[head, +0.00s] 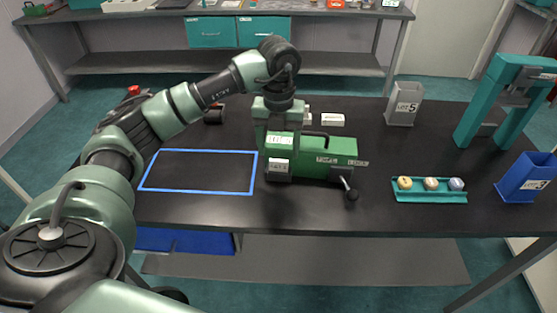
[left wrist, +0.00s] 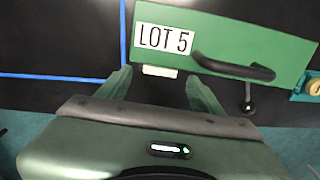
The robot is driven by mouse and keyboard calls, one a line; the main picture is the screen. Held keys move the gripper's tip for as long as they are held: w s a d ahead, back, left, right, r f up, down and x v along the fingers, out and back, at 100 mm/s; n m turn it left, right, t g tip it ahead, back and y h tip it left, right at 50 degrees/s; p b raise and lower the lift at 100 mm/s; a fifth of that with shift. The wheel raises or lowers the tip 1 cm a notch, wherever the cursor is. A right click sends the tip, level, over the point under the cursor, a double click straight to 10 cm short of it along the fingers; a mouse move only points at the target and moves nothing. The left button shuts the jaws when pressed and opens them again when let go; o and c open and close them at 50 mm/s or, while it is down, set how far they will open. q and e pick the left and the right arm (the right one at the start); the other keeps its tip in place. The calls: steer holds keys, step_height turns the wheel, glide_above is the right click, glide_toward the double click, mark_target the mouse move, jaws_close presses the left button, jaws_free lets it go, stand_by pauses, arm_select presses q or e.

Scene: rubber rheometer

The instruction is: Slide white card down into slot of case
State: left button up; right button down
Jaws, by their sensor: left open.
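The green case (head: 330,152) with a black handle stands mid-table; it also shows in the left wrist view (left wrist: 240,45). A white label reading LOT 5 (left wrist: 164,38) shows on its green surface, left of the handle. A smaller white piece, apparently the white card, shows edge-on in the left wrist view (left wrist: 160,71). In the head view a white card (head: 279,165) shows low at the case's left front, at a grey holder. I cannot tell how deep it sits. My left gripper (left wrist: 158,80) is open, pointing down, its fingers either side of the white piece. My right gripper is out of view.
A blue-outlined rectangle (head: 200,151) lies left of the case, empty. A lever with a black knob (head: 351,194) sticks out in front. To the right are a teal tray (head: 428,197), a grey bin (head: 403,118), a blue bin (head: 516,185) and a teal frame (head: 472,115).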

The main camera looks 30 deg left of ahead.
mark_target(279, 161)
arm_select(q)
step_height(279, 161, up, 7)
steer(key=shift+b, duration=0.35)
steer(key=shift+r, duration=0.1)
stand_by(0.3)
